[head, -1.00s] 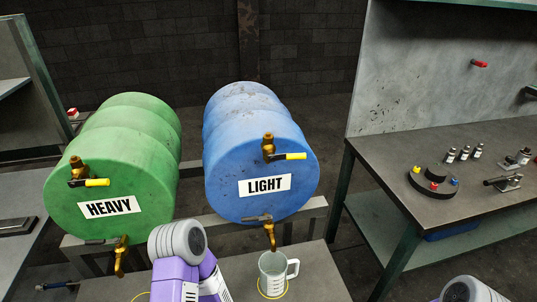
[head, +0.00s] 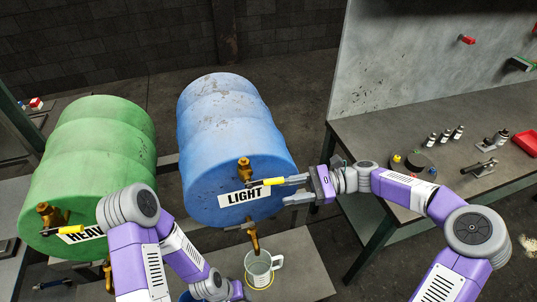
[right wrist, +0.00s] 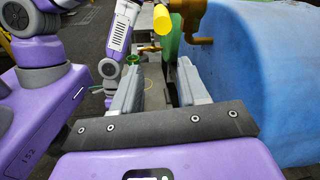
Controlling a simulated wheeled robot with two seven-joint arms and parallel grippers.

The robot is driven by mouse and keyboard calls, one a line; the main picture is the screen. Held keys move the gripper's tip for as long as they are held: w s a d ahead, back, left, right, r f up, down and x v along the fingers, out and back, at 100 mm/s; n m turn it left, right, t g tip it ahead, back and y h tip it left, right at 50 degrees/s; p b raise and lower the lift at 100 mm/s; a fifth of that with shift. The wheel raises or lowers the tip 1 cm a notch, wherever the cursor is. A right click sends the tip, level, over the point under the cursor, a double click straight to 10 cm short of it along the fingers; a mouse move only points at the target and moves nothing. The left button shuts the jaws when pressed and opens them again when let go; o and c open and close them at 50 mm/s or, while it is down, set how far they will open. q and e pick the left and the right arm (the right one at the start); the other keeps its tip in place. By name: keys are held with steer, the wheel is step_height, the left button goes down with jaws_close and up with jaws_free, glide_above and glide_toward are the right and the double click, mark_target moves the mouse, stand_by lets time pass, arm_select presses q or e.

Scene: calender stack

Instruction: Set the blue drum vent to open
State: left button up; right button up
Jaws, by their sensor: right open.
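The blue drum (head: 230,135), labelled LIGHT, lies on its side with its front face toward me. Its upper brass fitting, the vent (head: 245,170), has a yellow-tipped handle (head: 273,181) pointing right, about level. My right gripper (head: 286,191) comes in from the right, open, with its fingertips close to the yellow tip. In the right wrist view, the yellow tip (right wrist: 163,20) is beyond the open fingers, and the drum (right wrist: 290,80) is on the right. Whether a finger touches the handle is unclear. My left arm is low in front; its gripper does not show.
The green drum (head: 95,150) with a similar yellow-tipped valve (head: 70,230) lies to the left. A clear jug (head: 262,268) stands below the blue drum's lower tap (head: 254,242). A workbench (head: 380,135) with small items and a red tray (head: 526,142) is at right.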

glide_toward(260, 183)
steer(key=f, duration=0.1)
steer(key=shift+g+y, duration=0.4)
steer(key=a, duration=0.2)
steer(key=s+a, duration=0.1)
steer(key=a, duration=0.5)
steer(key=shift+s, duration=0.15)
steer(key=shift+d, duration=0.1)
steer(key=shift+c, duration=0.3)
jaws_close()
